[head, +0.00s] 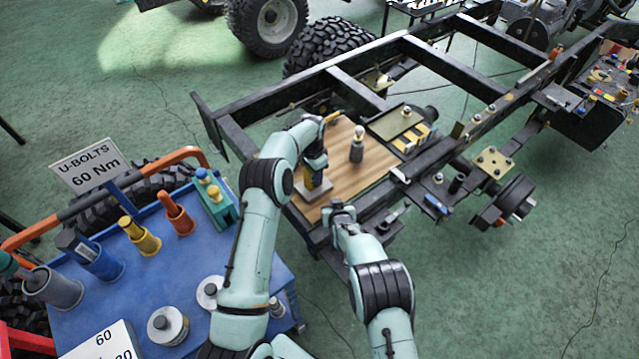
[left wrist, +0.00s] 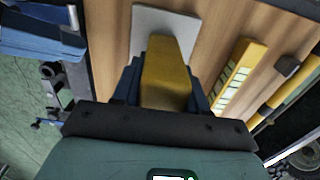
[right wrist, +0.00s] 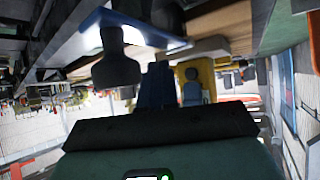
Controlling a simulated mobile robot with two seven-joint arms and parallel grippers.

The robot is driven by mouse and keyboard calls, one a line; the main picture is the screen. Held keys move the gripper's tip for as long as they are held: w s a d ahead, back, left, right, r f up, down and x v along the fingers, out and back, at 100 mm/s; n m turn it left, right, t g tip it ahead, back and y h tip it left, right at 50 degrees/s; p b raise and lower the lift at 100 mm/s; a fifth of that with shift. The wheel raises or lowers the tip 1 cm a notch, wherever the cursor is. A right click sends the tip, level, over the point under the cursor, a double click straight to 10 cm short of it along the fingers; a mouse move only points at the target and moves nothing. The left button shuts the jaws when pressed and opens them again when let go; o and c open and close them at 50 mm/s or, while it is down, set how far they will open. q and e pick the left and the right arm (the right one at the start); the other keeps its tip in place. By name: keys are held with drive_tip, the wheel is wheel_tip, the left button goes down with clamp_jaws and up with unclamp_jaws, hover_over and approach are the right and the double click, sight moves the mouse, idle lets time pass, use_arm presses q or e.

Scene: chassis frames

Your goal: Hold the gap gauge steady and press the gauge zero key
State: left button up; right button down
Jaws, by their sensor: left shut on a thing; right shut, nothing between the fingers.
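The gap gauge (head: 319,181), a yellow block-like body, stands on a light grey plate (head: 300,190) on the wooden board. My left gripper (head: 316,163) is shut on it from above. In the left wrist view the yellow body (left wrist: 166,75) sits between dark blue fingers, with the grey plate beyond. My right gripper (head: 341,214) is near the board's front edge, shut and empty, apart from the gauge. In the right wrist view its fingers (right wrist: 158,85) are together, and part of the yellow gauge (right wrist: 208,78) shows beyond them. I cannot make out the zero key.
The wooden board (head: 338,140) lies on a black chassis frame (head: 260,105). A tray with yellow-and-white pieces (head: 418,133) is to the right. A blue cart (head: 150,275) with colored holders is at left.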

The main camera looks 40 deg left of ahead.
use_arm(q)
drive_tip(key=o, duration=1.2)
